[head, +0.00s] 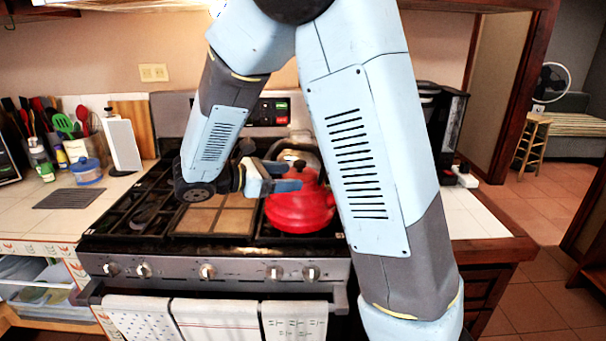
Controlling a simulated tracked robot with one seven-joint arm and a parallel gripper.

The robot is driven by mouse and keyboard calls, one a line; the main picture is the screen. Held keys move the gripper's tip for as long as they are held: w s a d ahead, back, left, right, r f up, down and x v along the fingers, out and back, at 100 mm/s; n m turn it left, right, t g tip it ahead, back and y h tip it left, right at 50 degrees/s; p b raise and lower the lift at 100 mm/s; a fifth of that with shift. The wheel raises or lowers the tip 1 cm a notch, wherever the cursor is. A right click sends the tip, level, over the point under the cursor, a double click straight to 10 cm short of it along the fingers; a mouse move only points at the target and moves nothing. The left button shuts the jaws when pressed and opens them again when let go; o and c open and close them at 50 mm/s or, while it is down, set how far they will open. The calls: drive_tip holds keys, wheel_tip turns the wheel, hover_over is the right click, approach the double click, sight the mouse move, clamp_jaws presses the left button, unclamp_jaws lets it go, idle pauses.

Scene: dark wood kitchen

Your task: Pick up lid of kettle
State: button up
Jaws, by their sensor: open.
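A red kettle (300,212) stands on the right side of the stove top in the head view. Its upper part is partly covered by my gripper and its right edge by my arm. The kettle's lid (299,165) seems to show only as a small dark knob at the kettle's top, just above my fingers. My gripper (292,178) is open and points right, its blue-grey fingers in front of or beside the kettle's upper body. Whether the fingers touch the kettle or lid I cannot tell.
The stove (215,255) has dark grates and a tan griddle plate (217,218) left of the kettle. A silvery round pot or pan (288,147) sits behind the kettle. Utensils and containers crowd the left counter. A black coffee machine (440,120) stands at right, behind my arm.

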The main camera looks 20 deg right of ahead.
sight(295, 165)
drive_tip(key=w+a+f+n+t+h, duration=0.2)
drive_tip(key=w+a+n+t, duration=0.15)
drive_tip(key=a, duration=0.25)
drive_tip(key=x, duration=0.8)
drive_tip(key=shift+w+d+f, duration=0.2)
drive_tip(key=shift+r+x, duration=0.1)
drive_tip(key=shift+x, duration=1.2)
drive_tip(key=shift+r+x, duration=0.15)
drive_tip(key=shift+x, duration=1.2)
drive_tip(key=c, duration=1.1)
drive_tip(key=shift+r, duration=0.1)
drive_tip(key=shift+c, duration=0.2)
